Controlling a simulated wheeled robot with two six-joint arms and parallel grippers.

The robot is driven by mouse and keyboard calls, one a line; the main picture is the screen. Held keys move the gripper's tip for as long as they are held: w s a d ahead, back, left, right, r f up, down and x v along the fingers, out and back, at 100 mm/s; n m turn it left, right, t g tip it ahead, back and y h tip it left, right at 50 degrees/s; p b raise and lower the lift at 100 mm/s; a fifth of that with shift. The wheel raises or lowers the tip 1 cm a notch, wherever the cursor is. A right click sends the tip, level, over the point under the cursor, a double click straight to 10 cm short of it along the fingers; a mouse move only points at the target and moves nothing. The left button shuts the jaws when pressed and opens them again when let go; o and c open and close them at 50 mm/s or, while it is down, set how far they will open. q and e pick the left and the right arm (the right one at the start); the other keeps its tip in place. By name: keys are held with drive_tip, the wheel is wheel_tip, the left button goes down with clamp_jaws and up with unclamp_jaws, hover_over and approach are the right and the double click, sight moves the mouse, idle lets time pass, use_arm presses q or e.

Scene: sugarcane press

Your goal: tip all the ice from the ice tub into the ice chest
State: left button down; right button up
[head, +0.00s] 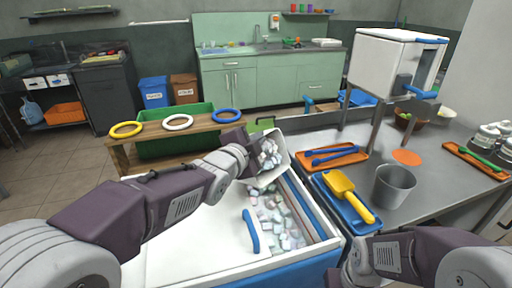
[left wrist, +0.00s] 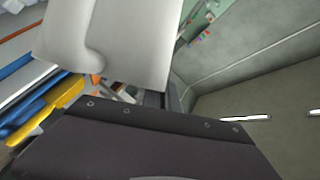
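The ice tub (head: 281,171) is a pale tub tilted over the ice chest, with ice cubes (head: 269,154) showing in its mouth. My left gripper (head: 256,160) is at the tub's left side; its fingertips are hidden, so its grip cannot be made out. In the left wrist view a large pale surface, apparently the tub (left wrist: 110,40), fills the upper middle. The ice chest (head: 190,245) is white with a blue base. Its open right part holds many ice cubes (head: 278,218) below the tub. My right arm is at the lower right; its gripper is not visible.
A blue tray with a yellow scoop (head: 347,194), a grey bucket (head: 394,185) and an orange tray with blue tongs (head: 332,156) are on the steel counter (head: 440,165) at right. A wooden bench (head: 160,134) with coloured rings stands behind the chest.

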use_arm(q)
drive_tip(key=shift+s+d+f+m+t+b, duration=0.4)
drive_tip(key=shift+s+d+f+m+b, duration=0.15)
drive_tip(key=shift+d+m+b, duration=0.25)
drive_tip(key=shift+s+d+f+m+t+b, duration=0.4)
drive_tip(key=shift+s+d+f+m+b, duration=0.15)
drive_tip(key=shift+d+m+b, duration=0.25)
drive_tip(key=shift+a, duration=0.2)
idle(0.5)
